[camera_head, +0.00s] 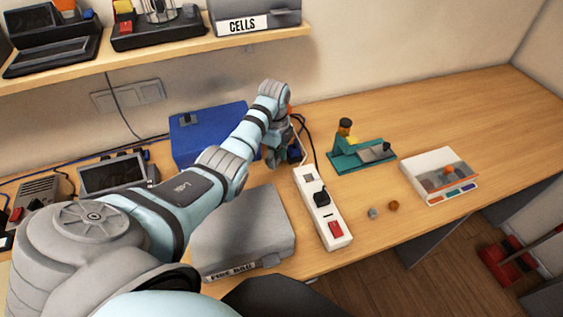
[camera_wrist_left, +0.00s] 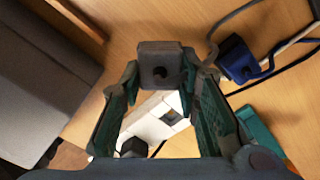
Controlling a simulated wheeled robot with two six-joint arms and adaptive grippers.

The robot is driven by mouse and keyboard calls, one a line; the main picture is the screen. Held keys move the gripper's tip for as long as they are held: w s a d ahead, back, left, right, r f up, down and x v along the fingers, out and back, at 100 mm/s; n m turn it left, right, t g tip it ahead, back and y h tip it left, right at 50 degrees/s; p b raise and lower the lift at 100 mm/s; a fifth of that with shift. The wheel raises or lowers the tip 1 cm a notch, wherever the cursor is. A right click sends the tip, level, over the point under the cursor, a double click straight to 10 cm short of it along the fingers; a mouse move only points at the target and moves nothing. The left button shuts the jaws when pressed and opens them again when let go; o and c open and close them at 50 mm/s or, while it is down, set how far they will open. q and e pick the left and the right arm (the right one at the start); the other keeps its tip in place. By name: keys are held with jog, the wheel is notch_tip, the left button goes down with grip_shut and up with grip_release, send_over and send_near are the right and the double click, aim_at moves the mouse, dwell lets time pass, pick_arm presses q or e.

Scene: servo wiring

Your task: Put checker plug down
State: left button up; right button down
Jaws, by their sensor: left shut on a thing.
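My left gripper (camera_head: 276,156) hangs over the table behind the white power strip (camera_head: 309,188). In the left wrist view its two fingers (camera_wrist_left: 160,80) are closed on a dark grey, square-faced block with a round hole, which I take to be the checker plug (camera_wrist_left: 160,58). In the head view the gripper and arm mostly hide the plug. I cannot tell whether it touches the table. The power strip also shows beyond the fingers in the left wrist view (camera_wrist_left: 150,112). My right gripper is not in view.
The strip carries a black plug (camera_head: 322,198) and a red switch (camera_head: 336,229). A blue connector with cables (camera_wrist_left: 238,62) lies beside the gripper. A blue box (camera_head: 205,132), grey case (camera_head: 240,228), teal stand (camera_head: 350,160) and white tray (camera_head: 425,168) stand around. The table's right side is clear.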

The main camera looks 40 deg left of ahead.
pick_arm(q)
notch_tip(320, 180, down, 6)
jog(key=b, duration=0.4)
jog(key=shift+d, duration=0.1)
jog(key=shift+s+f+b, duration=0.1)
jog(key=shift+f+b, duration=0.15)
jog(key=shift+b, duration=0.2)
jog(key=shift+r+p, duration=0.3)
grip_shut()
jog(key=shift+f, duration=0.2)
jog(key=o, duration=1.1)
grip_release()
jog(key=shift+o, duration=0.2)
jog(key=shift+r, duration=0.1)
